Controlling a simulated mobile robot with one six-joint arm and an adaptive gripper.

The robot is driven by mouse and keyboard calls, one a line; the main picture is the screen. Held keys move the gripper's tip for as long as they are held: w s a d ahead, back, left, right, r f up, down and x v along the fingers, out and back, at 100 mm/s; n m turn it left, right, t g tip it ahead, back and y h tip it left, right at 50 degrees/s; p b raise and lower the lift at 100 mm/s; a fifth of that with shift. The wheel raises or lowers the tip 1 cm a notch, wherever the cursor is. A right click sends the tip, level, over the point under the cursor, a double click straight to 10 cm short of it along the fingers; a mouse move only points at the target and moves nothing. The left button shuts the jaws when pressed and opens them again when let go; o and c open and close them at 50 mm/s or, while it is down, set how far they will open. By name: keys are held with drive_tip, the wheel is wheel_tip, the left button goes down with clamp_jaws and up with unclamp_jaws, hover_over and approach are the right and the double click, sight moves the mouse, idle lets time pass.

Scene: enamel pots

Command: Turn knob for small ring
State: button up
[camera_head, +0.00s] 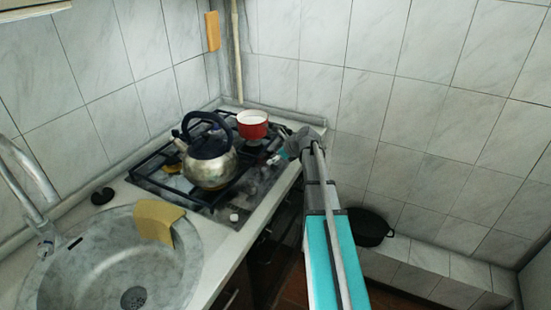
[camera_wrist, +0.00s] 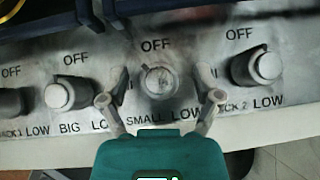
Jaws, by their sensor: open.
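The knob for the small ring (camera_wrist: 159,82) is a round metallic knob on the stove's front panel, in the middle of the wrist view. "OFF" is printed above it and "SMALL" and "LOW" below it. My gripper (camera_wrist: 160,94) is open, with one finger on each side of this knob. Gaps show between the fingers and the knob, and I see no contact. In the head view my gripper (camera_head: 284,152) is at the right part of the stove (camera_head: 205,208), and it hides the knob there.
The "BIG" knob (camera_wrist: 68,93) is left of my gripper and another knob (camera_wrist: 257,65) is right of it. A steel kettle (camera_head: 209,165) and a red pot (camera_head: 253,126) stand on the stove. A sink (camera_head: 195,262) with a yellow cloth (camera_head: 157,219) is at left.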

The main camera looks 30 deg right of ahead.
drive_tip(key=shift+s+m, duration=0.1)
drive_tip(key=shift+m, duration=0.2)
drive_tip(key=shift+m+t+h, duration=0.5)
drive_tip(key=shift+m+h, duration=0.5)
drive_tip(key=shift+m, duration=0.1)
drive_tip(key=shift+s+r, duration=0.1)
drive_tip(key=shift+r, duration=0.1)
drive_tip(key=p+v, duration=0.9)
drive_tip(key=v, duration=0.4)
drive_tip(key=shift+p, duration=0.4)
drive_tip(key=shift+s+a, duration=0.1)
drive_tip(key=shift+a, duration=0.05)
